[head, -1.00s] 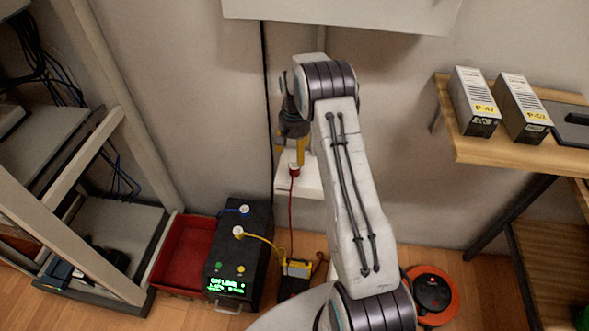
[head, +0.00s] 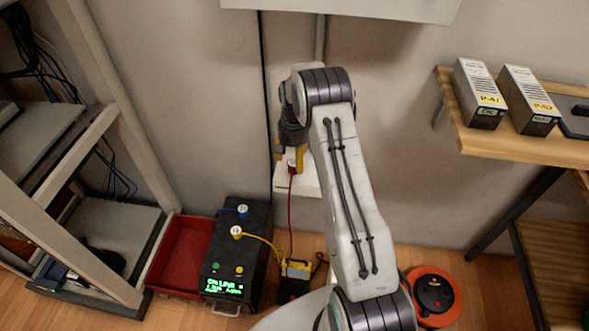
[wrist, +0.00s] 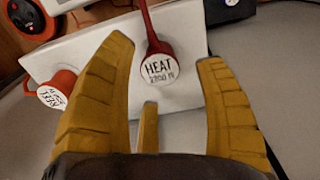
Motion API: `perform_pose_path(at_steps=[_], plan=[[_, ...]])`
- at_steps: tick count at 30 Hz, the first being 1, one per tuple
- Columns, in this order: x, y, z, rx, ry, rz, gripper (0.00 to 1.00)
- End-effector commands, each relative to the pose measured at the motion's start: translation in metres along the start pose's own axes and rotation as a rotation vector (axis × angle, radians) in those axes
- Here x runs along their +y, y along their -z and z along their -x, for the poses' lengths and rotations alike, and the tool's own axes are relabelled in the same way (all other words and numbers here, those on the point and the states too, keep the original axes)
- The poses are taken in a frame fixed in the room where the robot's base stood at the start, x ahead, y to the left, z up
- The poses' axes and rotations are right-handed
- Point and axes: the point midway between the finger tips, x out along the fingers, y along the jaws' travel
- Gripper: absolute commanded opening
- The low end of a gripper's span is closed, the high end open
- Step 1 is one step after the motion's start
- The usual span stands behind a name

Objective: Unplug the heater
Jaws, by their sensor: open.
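A round plug labelled "HEAT" (wrist: 159,68), with a red body and cord, sits in a white socket block (wrist: 90,48) on the wall. In the head view the plug (head: 292,165) is partly hidden at the block (head: 311,187). My gripper (wrist: 165,53) is open, its yellow fingers on either side of the plug, with visible gaps. In the head view my gripper (head: 290,157) is at the plug. A second red plug (wrist: 58,90), its label reading like "REEL", sits at the block's left in the wrist view. The heater itself I cannot identify for sure.
A black power unit (head: 236,262) with a green display, white-topped blue and yellow plugs, and a red bin (head: 180,262) stand at left. A wooden shelf (head: 500,145) is at right.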

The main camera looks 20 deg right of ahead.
Motion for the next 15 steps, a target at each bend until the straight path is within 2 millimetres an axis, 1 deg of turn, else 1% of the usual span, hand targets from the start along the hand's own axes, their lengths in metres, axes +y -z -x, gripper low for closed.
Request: perform_pose_path(at_steps=[1, 6, 10, 15], plan=[[0.000, 0.000, -0.011, 0.000, 0.000, 0.000, 0.65], [0.000, 0.000, -0.029, -0.001, 0.000, 0.000, 0.65], [0.000, 0.000, -0.038, -0.001, 0.000, 0.000, 0.65], [0.000, 0.000, -0.042, 0.000, 0.000, 0.000, 0.65]])
